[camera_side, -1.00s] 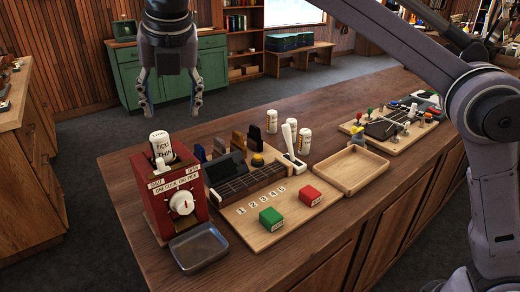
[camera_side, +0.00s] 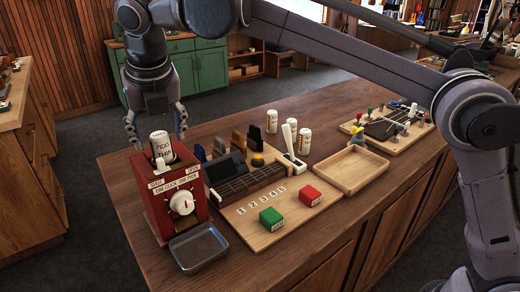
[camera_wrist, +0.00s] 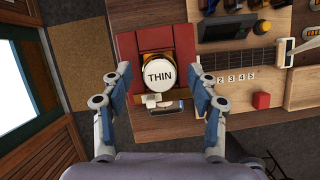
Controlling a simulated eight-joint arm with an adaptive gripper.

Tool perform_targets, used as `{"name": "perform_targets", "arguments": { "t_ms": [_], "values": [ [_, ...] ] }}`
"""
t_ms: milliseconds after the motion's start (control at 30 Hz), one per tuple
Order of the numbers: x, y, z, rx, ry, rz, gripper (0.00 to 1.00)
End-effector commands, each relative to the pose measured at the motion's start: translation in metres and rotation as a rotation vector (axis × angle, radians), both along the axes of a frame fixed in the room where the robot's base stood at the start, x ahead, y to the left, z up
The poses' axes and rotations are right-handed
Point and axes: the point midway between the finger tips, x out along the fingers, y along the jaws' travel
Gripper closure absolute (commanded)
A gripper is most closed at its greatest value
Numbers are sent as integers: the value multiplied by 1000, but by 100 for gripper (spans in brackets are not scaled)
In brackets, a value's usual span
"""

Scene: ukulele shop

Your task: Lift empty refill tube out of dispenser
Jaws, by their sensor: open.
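The red dispenser (camera_side: 172,197) stands at the left end of the bench, with a white dial on its front. The white refill tube (camera_side: 161,146), labelled as thin picks, stands upright in its top. In the wrist view the tube's round white cap (camera_wrist: 159,75) reads THIN. My gripper (camera_side: 156,138) is open above the dispenser, its fingers on either side of the tube's upper end. The wrist view shows my open gripper (camera_wrist: 162,85) with gaps between both fingers and the cap. Whether the tube is empty cannot be told.
A grey metal tray (camera_side: 199,247) sits at the dispenser's front. To the right are a ukulele neck (camera_side: 248,182), a green block (camera_side: 271,218), a red block (camera_side: 310,196) and an empty wooden tray (camera_side: 351,170). Several white tubes stand behind, including one at the back (camera_side: 272,121).

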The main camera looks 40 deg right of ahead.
Motion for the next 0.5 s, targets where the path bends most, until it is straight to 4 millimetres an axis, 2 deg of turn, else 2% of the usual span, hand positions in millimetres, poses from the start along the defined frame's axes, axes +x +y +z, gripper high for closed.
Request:
{"name": "perform_targets", "arguments": {
  "t_ms": [133,400,433,500],
  "values": [
    [4,-1,-10,0,0,0,40],
    [5,-1,-12,0,0,0,40],
    [5,-1,-12,0,0,0,46],
    [5,-1,-12,1,0,0,66]
  ]
}}
